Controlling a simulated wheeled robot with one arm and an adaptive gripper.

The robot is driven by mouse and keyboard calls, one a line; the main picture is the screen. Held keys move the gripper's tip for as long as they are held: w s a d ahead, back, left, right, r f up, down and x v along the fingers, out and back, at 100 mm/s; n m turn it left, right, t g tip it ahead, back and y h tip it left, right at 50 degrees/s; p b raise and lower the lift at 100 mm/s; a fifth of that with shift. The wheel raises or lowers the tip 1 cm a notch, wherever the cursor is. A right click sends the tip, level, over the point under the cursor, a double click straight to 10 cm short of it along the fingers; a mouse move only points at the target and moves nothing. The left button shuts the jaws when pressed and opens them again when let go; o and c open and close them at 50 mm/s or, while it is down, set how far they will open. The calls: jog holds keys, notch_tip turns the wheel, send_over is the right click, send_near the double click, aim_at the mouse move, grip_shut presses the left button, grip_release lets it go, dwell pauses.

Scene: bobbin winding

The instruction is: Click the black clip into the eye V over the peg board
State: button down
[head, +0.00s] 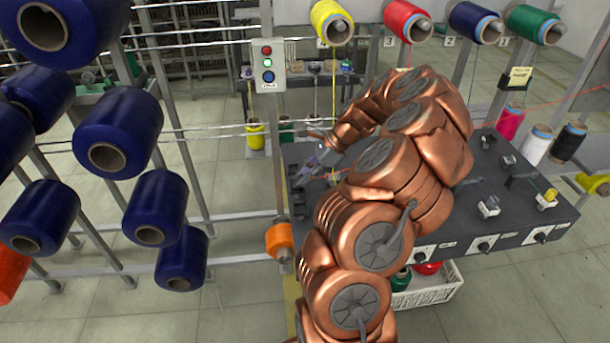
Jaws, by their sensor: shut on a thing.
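My gripper (306,172) is small in the head view, over the left end of the dark bench. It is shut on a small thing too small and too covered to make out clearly. I cannot pick out the black clip by itself. My copper-coloured arm reaches up from the bottom and bends back left, covering the middle of the bench. I cannot tell the eye V or the peg board apart in this view. Whether the held thing touches anything there is not visible.
The dark bench (520,220) carries small fittings, including a yellow-topped one (547,199), and knobs along its front. Yellow (331,21), red (405,20), blue and green spools hang above. A switch box (267,65) stands behind. Large blue bobbins (118,133) fill the left. A white crate (425,290) stands below.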

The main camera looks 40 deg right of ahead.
jog(key=v, duration=0.4)
jog(key=shift+s+d+r+p, duration=0.1)
jog(key=shift+s+r+p, duration=0.1)
jog(key=shift+p, duration=0.2)
jog(key=shift+w, duration=0.15)
